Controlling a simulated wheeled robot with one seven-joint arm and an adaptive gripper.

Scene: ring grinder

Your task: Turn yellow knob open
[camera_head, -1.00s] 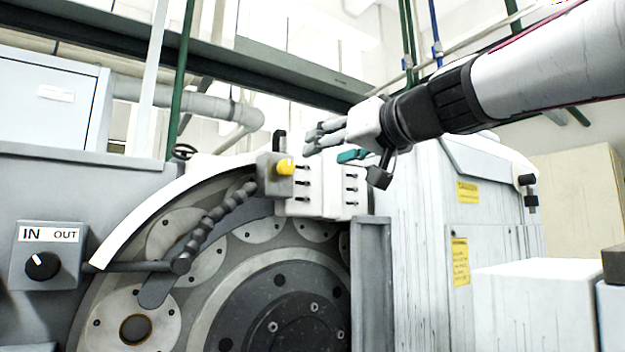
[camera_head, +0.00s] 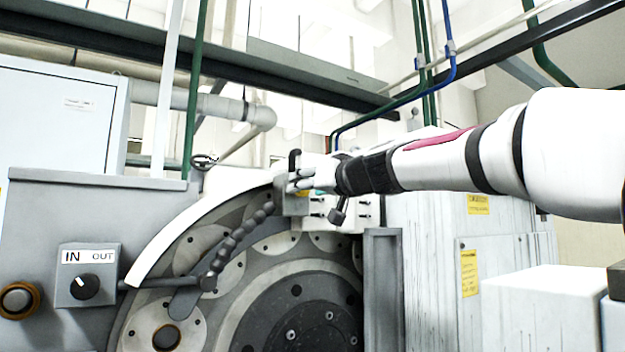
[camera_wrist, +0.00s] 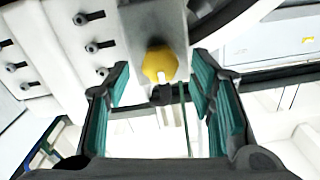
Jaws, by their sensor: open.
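The yellow knob (camera_wrist: 159,64) shows in the wrist view on the end of a grey metal block (camera_wrist: 153,22), just beyond and between the fingertips. My gripper (camera_wrist: 160,95) is open, with its teal-lined fingers apart on either side of the knob's line. No contact with the knob shows. In the head view my gripper (camera_head: 302,182) is in front of the block at the top of the grinder, and only a sliver of yellow (camera_head: 302,193) shows behind its fingers.
A white block with several bolts (camera_wrist: 75,45) sits beside the grey block. A black segmented hose (camera_head: 238,232) runs down the grinder's face (camera_head: 300,310). A selector box marked IN and OUT (camera_head: 86,274) is at left. White cabinets (camera_head: 430,270) stand at right.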

